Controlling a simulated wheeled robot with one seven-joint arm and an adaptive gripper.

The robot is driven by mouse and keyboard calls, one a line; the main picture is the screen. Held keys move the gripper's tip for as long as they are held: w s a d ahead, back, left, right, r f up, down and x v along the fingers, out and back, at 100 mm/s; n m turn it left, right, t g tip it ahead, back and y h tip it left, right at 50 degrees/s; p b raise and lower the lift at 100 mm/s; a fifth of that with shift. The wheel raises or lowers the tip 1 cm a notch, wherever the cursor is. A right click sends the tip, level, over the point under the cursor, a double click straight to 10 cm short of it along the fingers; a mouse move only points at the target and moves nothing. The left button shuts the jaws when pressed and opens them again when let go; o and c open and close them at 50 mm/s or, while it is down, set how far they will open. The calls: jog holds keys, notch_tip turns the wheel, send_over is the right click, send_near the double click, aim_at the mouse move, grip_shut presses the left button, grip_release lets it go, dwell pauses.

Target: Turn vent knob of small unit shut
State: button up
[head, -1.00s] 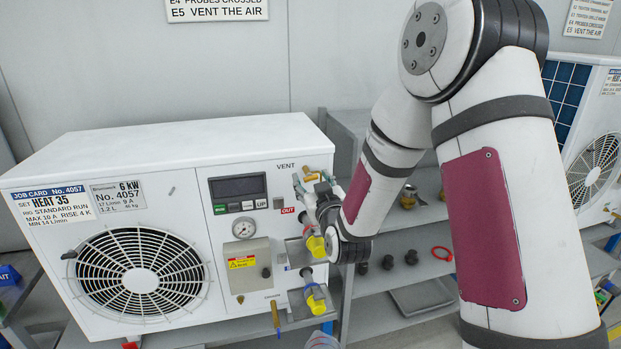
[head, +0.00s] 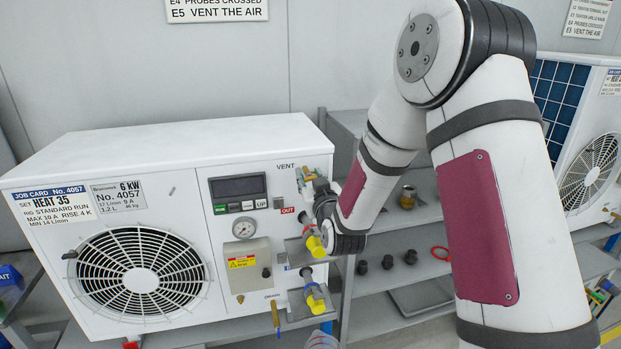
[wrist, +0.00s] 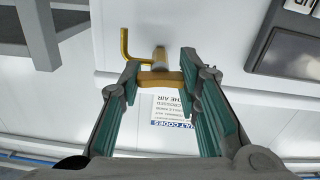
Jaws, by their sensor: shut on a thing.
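The small unit (head: 150,135) is the white box with a fan grille and the label No. 4057. Its vent knob (wrist: 160,79) is a brass bar on a short stem on the front panel, under the word VENT. In the wrist view my gripper (wrist: 160,82) has one finger at each end of the bar and is shut on it. A bent brass pipe (wrist: 125,45) sticks out beside the knob. In the head view my gripper (head: 308,182) is at the panel's upper right and hides most of the knob.
A grey shelf (head: 400,275) with dark fittings and a red ring stands to the right.

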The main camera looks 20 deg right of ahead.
jog(key=shift+m, duration=0.8)
jog(key=o, duration=1.2)
jog(key=shift+c, duration=0.2)
jog(key=s, duration=0.7)
jog(key=shift+s, duration=0.25)
